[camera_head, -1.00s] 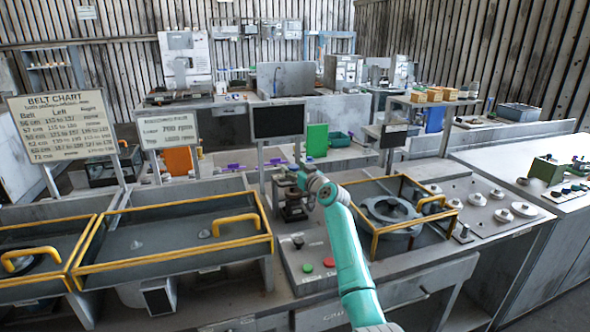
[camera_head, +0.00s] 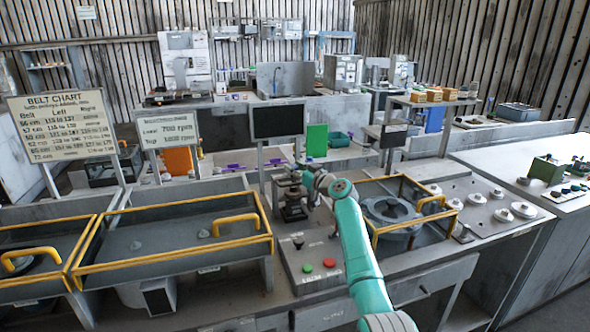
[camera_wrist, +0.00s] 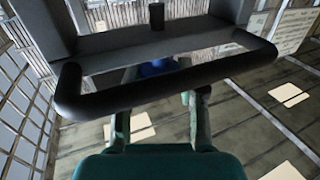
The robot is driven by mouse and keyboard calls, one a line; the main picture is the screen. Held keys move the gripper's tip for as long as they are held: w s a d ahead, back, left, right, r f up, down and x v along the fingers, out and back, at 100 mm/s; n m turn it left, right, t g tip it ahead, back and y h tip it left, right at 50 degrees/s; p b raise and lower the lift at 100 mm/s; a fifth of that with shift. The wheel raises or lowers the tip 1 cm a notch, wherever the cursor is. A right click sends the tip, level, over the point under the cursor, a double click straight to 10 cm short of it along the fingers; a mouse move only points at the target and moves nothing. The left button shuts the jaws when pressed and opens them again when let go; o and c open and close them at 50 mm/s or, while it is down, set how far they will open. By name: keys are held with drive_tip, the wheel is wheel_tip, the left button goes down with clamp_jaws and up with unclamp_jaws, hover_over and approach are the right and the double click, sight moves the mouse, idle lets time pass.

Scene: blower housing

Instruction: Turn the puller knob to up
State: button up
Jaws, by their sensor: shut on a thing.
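My gripper (camera_wrist: 160,92) shows in the wrist view, its two fingers reaching up behind a thick dark bar. A rounded blue thing (camera_wrist: 158,68), seemingly the puller knob, sits between the fingertips, partly hidden by the bar. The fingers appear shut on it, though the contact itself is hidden. In the head view my gripper (camera_head: 299,177) is at the top of a small dark machine (camera_head: 292,208), which seems to be the puller. The knob is too small and covered to make out there, so its pointing direction cannot be told.
The dark bar (camera_wrist: 165,88) crosses close in front of my fingers. A yellow-framed guard (camera_head: 375,236) stands close on the right.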

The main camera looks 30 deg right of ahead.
sight(296, 166)
drive_tip(key=shift+d+n+g+y, duration=0.1)
drive_tip(key=shift+n+g+y, duration=0.25)
drive_tip(key=shift+n+y, duration=0.8)
drive_tip(key=shift+d+n+g+y, duration=0.1)
drive_tip(key=shift+n+g+y, duration=0.4)
drive_tip(key=shift+y, duration=1.05)
drive_tip(key=shift+w+n+g+y, duration=0.1)
drive_tip(key=shift+n+g+y, duration=0.35)
drive_tip(key=shift+n+y, duration=0.6)
drive_tip(key=o, duration=1.1)
drive_tip(key=shift+o, duration=0.2)
drive_tip(key=shift+r, duration=0.1)
wheel_tip(296, 166, up, 10)
drive_tip(key=shift+f, duration=0.1)
